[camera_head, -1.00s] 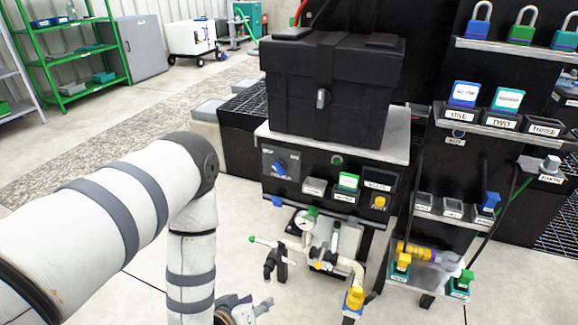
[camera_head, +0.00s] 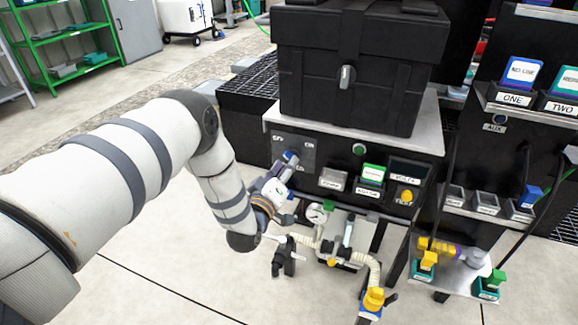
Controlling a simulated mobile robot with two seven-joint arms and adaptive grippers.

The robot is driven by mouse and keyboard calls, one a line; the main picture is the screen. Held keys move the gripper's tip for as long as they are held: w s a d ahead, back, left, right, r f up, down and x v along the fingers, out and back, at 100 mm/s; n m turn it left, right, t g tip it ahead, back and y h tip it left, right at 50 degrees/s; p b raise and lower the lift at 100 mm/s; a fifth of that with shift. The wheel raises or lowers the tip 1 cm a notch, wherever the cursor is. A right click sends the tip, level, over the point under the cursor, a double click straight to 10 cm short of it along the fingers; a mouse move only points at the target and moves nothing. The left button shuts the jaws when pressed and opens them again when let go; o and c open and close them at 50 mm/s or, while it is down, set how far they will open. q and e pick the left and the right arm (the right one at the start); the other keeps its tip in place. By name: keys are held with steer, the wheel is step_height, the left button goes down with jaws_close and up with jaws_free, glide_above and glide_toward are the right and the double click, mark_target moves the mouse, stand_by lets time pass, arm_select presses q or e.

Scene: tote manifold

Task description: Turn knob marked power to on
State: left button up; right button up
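The blue knob (camera_head: 289,158) sits on the left part of the black control panel (camera_head: 325,160), between the OFF and ON labels. The label below it is partly covered by my gripper. My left arm comes in from the left, and my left gripper (camera_head: 283,170) points up at the knob from just below and in front. Its fingertips are at or very near the knob; I cannot tell if they touch it. The fingers are too small and overlapped to show their opening.
A black case (camera_head: 350,75) stands on top of the panel. The floor at lower left is clear.

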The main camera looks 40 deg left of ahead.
arm_select(q)
steer(key=shift+x, duration=0.85)
arm_select(e)
steer(key=shift+s+f, duration=0.15)
arm_select(q)
steer(key=shift+c, duration=0.4)
jaws_close()
